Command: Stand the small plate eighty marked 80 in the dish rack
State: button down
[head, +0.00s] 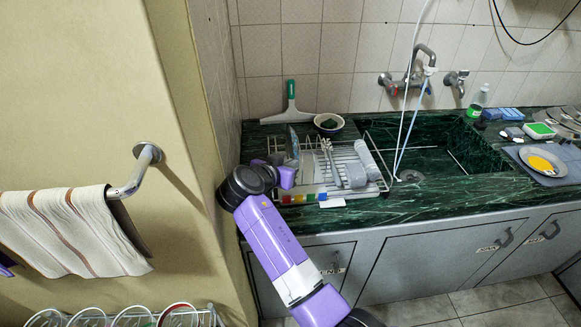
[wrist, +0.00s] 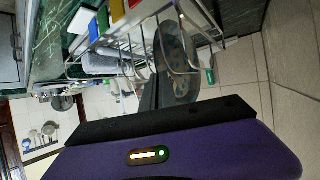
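A round grey plate (wrist: 180,50) stands on edge among the wires of the dish rack in the wrist view. No number is legible on it. In the head view it is a thin greyish shape (head: 293,142) at the rack's left end. The dish rack (head: 318,158) sits on the green counter; its wires also show in the wrist view (wrist: 136,18). My gripper (head: 287,172) is at the rack's left end, partly hidden by my wrist. Its dark fingers (wrist: 154,92) are close together at the plate's near rim and appear shut on it.
Colored blocks (head: 304,198) lie along the rack's front edge. Grey cups (head: 355,170) and a bottle (head: 367,155) occupy its right part. A bowl (head: 328,123) stands behind. The wall (head: 205,130) is close on the left. A plate with yellow (head: 543,162) lies far right.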

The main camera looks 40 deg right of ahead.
jog(key=shift+s+f, duration=0.25)
jog(key=shift+f, duration=0.9)
jog(key=c, duration=1.6)
grip_release()
jog(key=shift+s+d+f, duration=0.1)
notch_tip(320, 180, up, 22)
jog(key=b, duration=0.2)
jog(key=shift+w+b, duration=0.3)
jog(key=shift+b, duration=0.1)
